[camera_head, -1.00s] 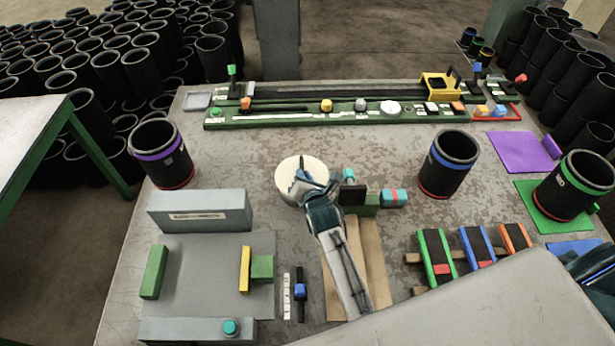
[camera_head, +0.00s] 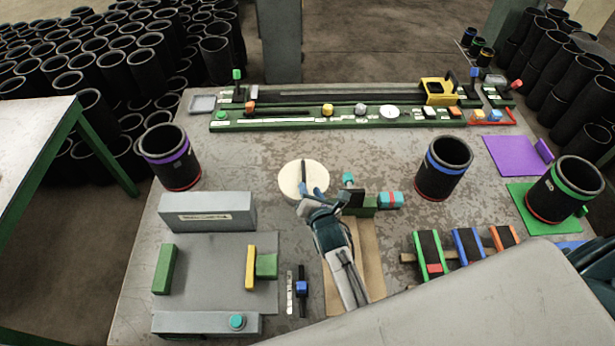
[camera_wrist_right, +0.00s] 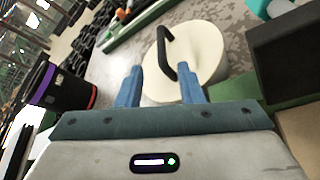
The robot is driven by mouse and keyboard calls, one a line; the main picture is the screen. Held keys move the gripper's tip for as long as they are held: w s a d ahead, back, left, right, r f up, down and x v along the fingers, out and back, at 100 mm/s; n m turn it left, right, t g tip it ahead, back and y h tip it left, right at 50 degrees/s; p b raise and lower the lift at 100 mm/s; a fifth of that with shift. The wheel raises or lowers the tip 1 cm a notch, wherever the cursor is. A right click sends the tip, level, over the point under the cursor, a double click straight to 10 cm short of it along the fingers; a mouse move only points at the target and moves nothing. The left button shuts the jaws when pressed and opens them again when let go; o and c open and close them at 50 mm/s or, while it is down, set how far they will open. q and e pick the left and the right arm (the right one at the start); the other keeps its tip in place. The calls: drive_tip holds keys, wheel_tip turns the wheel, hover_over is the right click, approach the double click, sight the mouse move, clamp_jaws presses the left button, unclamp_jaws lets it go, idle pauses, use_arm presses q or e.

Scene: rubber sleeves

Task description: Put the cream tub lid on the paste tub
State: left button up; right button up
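The cream lid (camera_head: 290,178) is a round disc with a black bar handle, in the middle of the table. It shows large in the wrist view (camera_wrist_right: 205,50), with the arched handle standing up. I cannot tell how much of the cream shape is tub below it; no separate open paste tub shows. My right gripper (camera_head: 312,191) is at the lid's near edge. In the wrist view its blue fingers (camera_wrist_right: 160,80) are apart with nothing clamped between them, close to the handle's near end. My left gripper is not in view.
A green-and-black block (camera_head: 354,203) and a red-and-turquoise block (camera_head: 390,200) stand right of the lid. A brown mat (camera_head: 369,262) lies under my gripper. Black sleeves stand left (camera_head: 170,160) and right (camera_head: 443,170). A grey fixture (camera_head: 205,212) is at front left.

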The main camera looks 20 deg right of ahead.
drive_tip(key=v, duration=0.6)
drive_tip(key=shift+s+b, duration=0.2)
drive_tip(key=shift+b, duration=0.1)
